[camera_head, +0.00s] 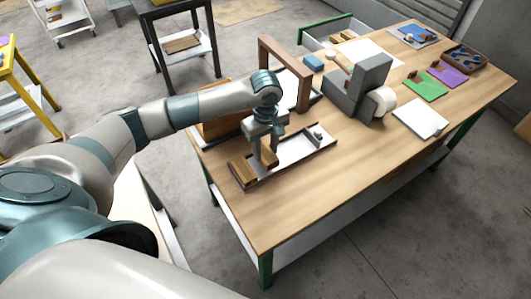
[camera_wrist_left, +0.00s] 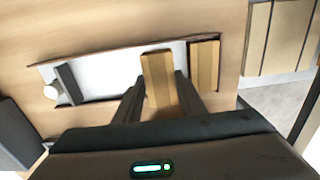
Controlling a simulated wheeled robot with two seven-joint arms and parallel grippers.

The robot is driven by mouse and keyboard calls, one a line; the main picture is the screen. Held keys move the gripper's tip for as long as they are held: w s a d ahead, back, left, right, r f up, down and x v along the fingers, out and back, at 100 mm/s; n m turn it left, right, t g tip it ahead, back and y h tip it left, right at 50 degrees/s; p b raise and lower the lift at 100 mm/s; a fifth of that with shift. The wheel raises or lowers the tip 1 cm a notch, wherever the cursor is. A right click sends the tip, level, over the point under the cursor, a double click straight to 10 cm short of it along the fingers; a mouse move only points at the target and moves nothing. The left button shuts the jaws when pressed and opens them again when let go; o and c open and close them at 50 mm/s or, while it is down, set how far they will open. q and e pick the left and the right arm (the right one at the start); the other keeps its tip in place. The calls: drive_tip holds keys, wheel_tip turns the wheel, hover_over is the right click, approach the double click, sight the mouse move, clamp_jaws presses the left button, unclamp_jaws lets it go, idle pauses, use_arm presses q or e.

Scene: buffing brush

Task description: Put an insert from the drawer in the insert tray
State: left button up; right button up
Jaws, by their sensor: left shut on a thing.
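My left gripper (camera_head: 265,143) is shut on a wooden insert (camera_head: 269,158) at the left part of the insert tray (camera_head: 300,153). In the left wrist view the held insert (camera_wrist_left: 159,82) stands between the fingers of my left gripper (camera_wrist_left: 160,88). I cannot tell whether it touches the tray floor. A second wooden insert (camera_head: 243,172) lies at the tray's left end, beside the held one; it also shows in the left wrist view (camera_wrist_left: 204,66). The tray (camera_wrist_left: 105,75) has a white floor, a dark rim, and a grey bar with a white knob. My right gripper is out of view.
Wooden slats (camera_wrist_left: 285,38) lie beyond the table edge; I cannot tell whether they are in the drawer. A wooden frame (camera_head: 287,62) and a grey machine (camera_head: 358,88) stand behind the tray. The table's front (camera_head: 300,205) is clear.

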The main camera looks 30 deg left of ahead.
sight(265, 153)
use_arm(q)
wheel_tip(265, 153, down, 2)
drive_tip(key=shift+f+p, duration=0.25)
drive_tip(key=shift+p, duration=0.15)
drive_tip(key=shift+f, duration=0.15)
drive_tip(key=shift+f+b, duration=0.1)
drive_tip(key=shift+b, duration=0.2)
drive_tip(key=o, duration=1.1)
